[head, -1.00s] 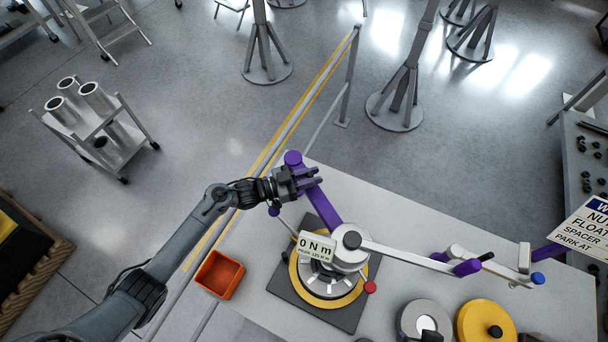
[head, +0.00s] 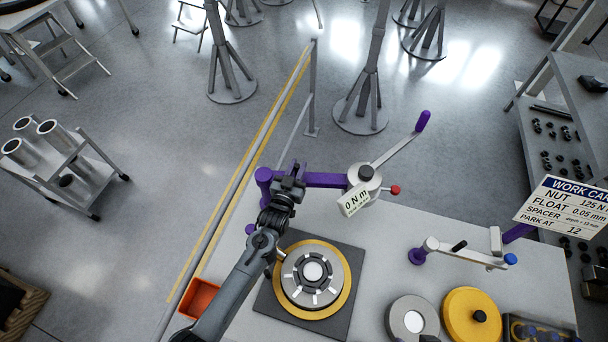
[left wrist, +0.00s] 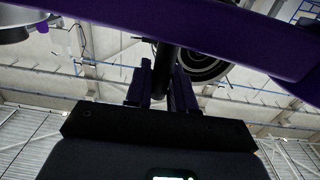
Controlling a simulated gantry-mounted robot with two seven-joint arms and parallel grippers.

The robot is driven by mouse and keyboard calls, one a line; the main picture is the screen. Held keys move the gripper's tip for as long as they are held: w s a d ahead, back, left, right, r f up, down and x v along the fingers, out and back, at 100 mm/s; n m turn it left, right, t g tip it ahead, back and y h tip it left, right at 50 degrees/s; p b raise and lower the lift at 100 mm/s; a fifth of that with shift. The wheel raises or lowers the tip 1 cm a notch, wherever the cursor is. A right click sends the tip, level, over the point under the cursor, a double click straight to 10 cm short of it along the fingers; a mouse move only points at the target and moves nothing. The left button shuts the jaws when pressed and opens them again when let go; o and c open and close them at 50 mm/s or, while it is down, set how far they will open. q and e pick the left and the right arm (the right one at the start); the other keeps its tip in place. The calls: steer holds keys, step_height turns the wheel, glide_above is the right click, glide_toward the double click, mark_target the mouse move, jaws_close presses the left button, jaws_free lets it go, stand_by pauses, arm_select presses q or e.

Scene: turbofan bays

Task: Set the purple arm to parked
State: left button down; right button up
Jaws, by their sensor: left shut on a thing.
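The purple arm (head: 325,180) runs from its purple post (head: 263,178) at the bench's far left edge to the right. Its far end carries a grey-white round head (head: 363,178) with a "0 N m" readout, a red knob and a pale lever with a purple grip (head: 422,121). The head hangs past the bench's far edge, clear of the hub. My left gripper (head: 289,184) is shut at the arm near its post end. In the left wrist view, the purple arm (left wrist: 190,25) crosses the top and a dark rod (left wrist: 166,65) stands between the fingers (left wrist: 163,88).
The silver hub on a yellow ring (head: 345,295) sits on a dark square plate. A work card (head: 565,210) reads "PARK AT 12". An orange bin (head: 197,298), a second jointed arm (head: 455,250) and grey and yellow discs stand around it. Open floor lies beyond the bench.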

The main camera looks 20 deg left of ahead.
arm_select(q)
steer(key=shift+w, duration=0.3)
steer(key=shift+a+f, duration=0.1)
steer(key=c, duration=1.4)
jaws_free()
steer(key=o, duration=0.3)
steer(key=shift+w, duration=0.2)
steer(key=shift+s, duration=0.1)
